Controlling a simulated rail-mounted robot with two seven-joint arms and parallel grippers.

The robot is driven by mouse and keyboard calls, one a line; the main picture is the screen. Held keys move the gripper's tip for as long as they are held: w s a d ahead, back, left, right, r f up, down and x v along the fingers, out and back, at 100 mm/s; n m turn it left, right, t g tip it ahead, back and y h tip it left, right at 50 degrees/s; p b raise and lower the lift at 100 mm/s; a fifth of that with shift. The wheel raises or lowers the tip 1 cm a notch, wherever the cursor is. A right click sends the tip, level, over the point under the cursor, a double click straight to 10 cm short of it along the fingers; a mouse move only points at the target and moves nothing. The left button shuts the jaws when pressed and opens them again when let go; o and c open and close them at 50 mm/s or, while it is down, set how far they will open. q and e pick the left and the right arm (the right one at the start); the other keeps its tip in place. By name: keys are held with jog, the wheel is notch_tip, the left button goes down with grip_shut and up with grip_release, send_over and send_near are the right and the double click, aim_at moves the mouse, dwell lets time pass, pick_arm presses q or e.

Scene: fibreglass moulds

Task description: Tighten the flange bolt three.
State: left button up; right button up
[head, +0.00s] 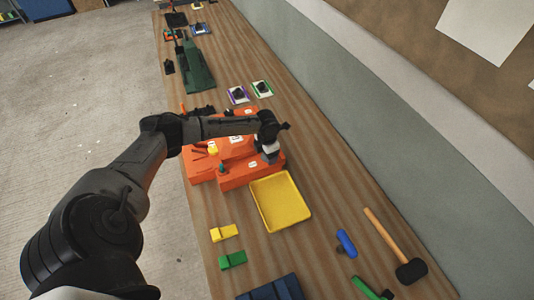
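Orange moulds (232,180) sit on the long wooden bench, with small white labels too small to read. A dark green peg-like piece (222,168) and a yellow piece (213,150) stand on them. I cannot tell which part is flange bolt three; it may be hidden by my arm. My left arm reaches in from the lower left, across the moulds. Its gripper (268,154) points down at the right end of the orange moulds. Its fingers are too small and dark to show whether they are open or hold anything. My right gripper is not in view.
A yellow tray (304,218) lies just in front of the moulds. Yellow (224,233) and green (232,260) blocks lie left of it. A dark green mould (196,68) stands farther back.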

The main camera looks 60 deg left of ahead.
pick_arm(q)
jog(key=shift+a, duration=0.1)
notch_tip(320, 180, up, 8)
jog(key=p, duration=0.7)
dwell(0.5)
